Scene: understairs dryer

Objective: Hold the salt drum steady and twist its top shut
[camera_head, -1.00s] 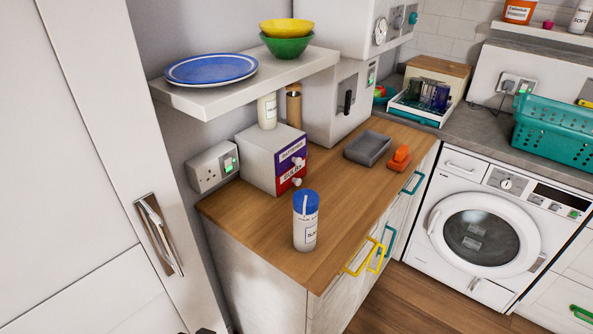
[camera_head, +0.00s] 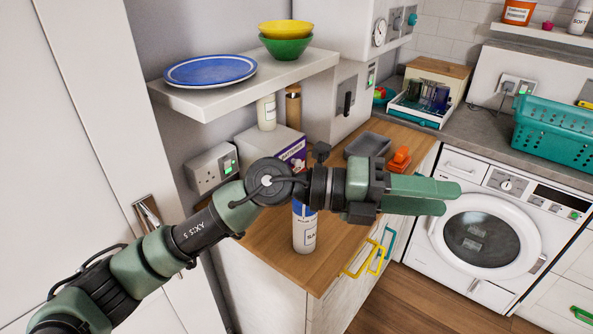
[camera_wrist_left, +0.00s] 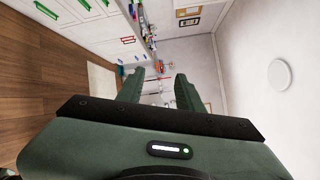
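The salt drum (camera_head: 304,235) stands upright on the wooden counter near its front corner. My left gripper (camera_head: 452,199) is open and empty, pointing right, away from the drum, in front of the washing machine in the picture. The left wrist view shows its two fingers (camera_wrist_left: 160,76) apart with nothing between them, and the drum does not show there. My right gripper is not in view.
A box (camera_head: 268,142) stands behind the drum, partly hidden by my arm. A grey tray (camera_head: 368,145) and an orange object (camera_head: 399,160) lie farther back on the counter (camera_head: 268,247). A shelf (camera_head: 210,100) with a plate and bowls overhangs it.

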